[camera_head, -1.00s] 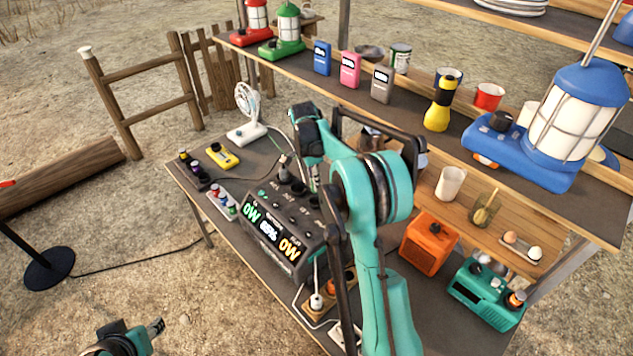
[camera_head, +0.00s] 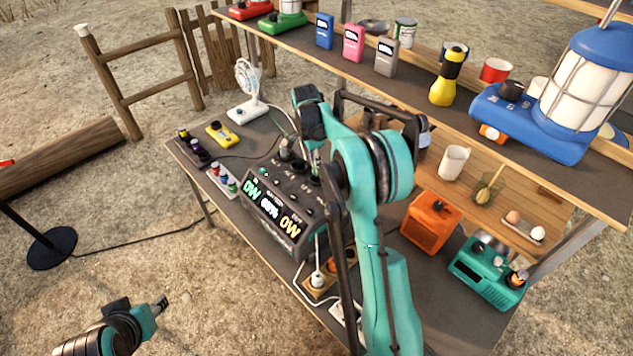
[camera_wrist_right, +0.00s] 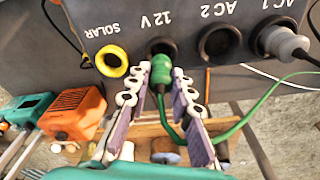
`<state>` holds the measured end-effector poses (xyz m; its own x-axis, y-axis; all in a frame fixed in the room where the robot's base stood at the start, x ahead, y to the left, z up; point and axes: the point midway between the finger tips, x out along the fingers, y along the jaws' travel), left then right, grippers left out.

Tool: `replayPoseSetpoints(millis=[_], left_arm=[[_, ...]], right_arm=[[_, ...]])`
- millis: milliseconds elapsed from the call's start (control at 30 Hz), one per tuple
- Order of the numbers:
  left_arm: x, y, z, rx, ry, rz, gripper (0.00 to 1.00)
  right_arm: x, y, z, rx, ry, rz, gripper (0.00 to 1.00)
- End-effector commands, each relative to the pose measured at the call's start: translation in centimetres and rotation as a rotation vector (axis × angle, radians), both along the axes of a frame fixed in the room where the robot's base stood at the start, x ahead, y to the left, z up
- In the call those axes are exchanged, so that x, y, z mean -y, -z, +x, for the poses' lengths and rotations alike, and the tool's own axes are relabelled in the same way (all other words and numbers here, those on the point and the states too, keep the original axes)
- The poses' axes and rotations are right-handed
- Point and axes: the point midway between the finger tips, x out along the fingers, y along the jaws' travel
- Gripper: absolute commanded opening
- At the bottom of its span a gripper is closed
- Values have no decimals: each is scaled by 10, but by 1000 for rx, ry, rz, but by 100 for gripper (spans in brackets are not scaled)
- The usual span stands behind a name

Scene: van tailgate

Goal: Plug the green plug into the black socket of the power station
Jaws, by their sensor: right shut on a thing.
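The power station (camera_head: 275,207) is a dark box on the table, its lit display facing me in the head view. In the right wrist view its socket side (camera_wrist_right: 185,15) carries a yellow-ringed SOLAR socket, a 12 V socket (camera_wrist_right: 160,45), an empty black AC 2 socket (camera_wrist_right: 219,43) and AC 1. The green plug (camera_wrist_right: 160,70) is at the mouth of the 12 V socket; its depth is unclear. My right gripper (camera_wrist_right: 160,84) is shut on the plug. In the head view my right gripper (camera_head: 314,160) is partly hidden. My left gripper (camera_head: 161,302) is away from the table; its opening is unclear.
A grey plug (camera_wrist_right: 285,43) sits in AC 1. A green cable (camera_wrist_right: 245,118) trails from the green plug. A white fan (camera_head: 247,90) and a yellow device (camera_head: 221,133) stand left of the station. An orange box (camera_head: 430,222) and a teal radio (camera_head: 487,272) stand right. Shelves overhang behind.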

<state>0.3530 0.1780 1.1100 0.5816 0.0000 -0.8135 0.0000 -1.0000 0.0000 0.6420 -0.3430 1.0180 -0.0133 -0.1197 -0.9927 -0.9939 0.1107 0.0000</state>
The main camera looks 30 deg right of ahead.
Motion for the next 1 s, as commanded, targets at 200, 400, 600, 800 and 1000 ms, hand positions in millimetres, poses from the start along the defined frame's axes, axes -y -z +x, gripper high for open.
replayPoseSetpoints(millis=[200, 400, 600, 800, 1000], left_arm=[[0, 0, 0, 0, 0, 0, 40], [0, 4, 0, 0, 0, 0, 40], [0, 8, 0, 0, 0, 0, 40], [0, 13, 0, 0, 0, 0, 40], [0, 17, 0, 0, 0, 0, 40]], right_arm=[[0, 0, 0, 0, 0, 0, 0], [0, 5, 0, 0, 0, 0, 0], [0, 12, 0, 0, 0, 0, 0], [0, 18, 0, 0, 0, 0, 0], [0, 24, 0, 0, 0, 0, 0]])
